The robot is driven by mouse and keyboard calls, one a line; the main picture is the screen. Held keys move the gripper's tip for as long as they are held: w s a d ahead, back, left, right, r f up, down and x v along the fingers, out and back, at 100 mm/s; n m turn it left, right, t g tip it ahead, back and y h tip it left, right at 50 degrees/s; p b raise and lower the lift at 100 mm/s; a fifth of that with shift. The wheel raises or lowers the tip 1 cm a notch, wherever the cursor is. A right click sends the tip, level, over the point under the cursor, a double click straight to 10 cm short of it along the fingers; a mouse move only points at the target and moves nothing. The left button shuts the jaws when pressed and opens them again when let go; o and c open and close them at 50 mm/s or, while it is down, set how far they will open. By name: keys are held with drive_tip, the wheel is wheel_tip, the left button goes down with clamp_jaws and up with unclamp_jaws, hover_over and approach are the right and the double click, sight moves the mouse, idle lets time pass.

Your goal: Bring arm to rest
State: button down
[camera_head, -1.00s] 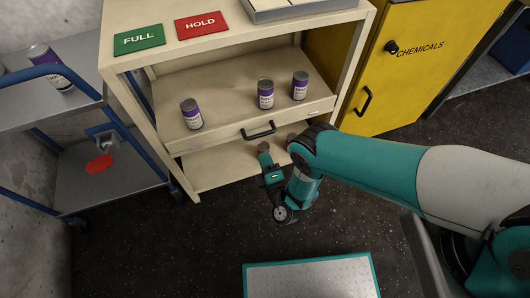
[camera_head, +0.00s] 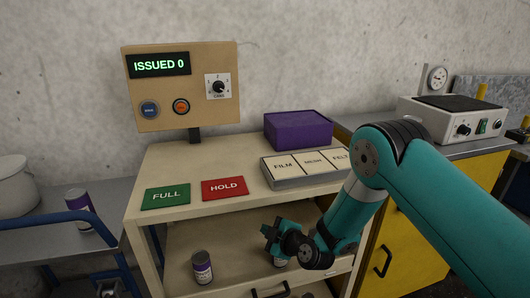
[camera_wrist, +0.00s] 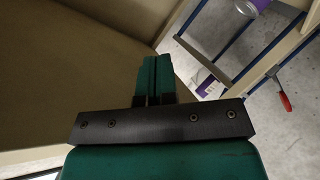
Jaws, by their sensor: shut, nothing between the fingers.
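My arm is bent in front of the beige bench (camera_head: 150,158). My gripper (camera_head: 268,238) points left, in front of the bench's open shelf just below its worktop. In the wrist view my gripper (camera_wrist: 154,66) has its two green fingers together with nothing between them. A purple and white can (camera_head: 202,267) stands upright on the shelf. Another can (camera_head: 280,262) is mostly hidden behind my gripper.
The bench top bears a green FULL card (camera_head: 166,196), a red HOLD card (camera_head: 224,188), a labelled tray (camera_head: 308,182) and a purple box (camera_head: 298,130). A blue-railed cart (camera_head: 40,238) with a can (camera_head: 82,208) stands left. A yellow cabinet (camera_head: 410,245) stands right.

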drive_tip(key=s+d+r+m+g+h, duration=0.45)
drive_tip(key=d+r+m, duration=0.25)
drive_tip(key=d+r, duration=0.55)
drive_tip(key=s+d+r+m+g+h, duration=0.25)
drive_tip(key=s+d+m, duration=0.25)
drive_tip(key=s+d, duration=0.35)
drive_tip(key=s+d+r+m+g+h, duration=0.15)
drive_tip(key=s+d+r+m, duration=0.25)
drive_tip(key=s+d, duration=0.4)
drive_tip(key=s+a+r+n+g+y+p, duration=0.2)
drive_tip(key=s+a+r+n+y+p, duration=0.2)
drive_tip(key=s+a+r, duration=0.8)
drive_tip(key=s+a+n, duration=0.1)
drive_tip(key=s+a, duration=0.1)
drive_tip(key=a, duration=0.1)
drive_tip(key=shift+r+n+g+p, duration=0.25)
drive_tip(key=shift+n+g+p, duration=0.05)
drive_tip(key=shift+n+g, duration=0.1)
drive_tip(key=shift+a, duration=0.1)
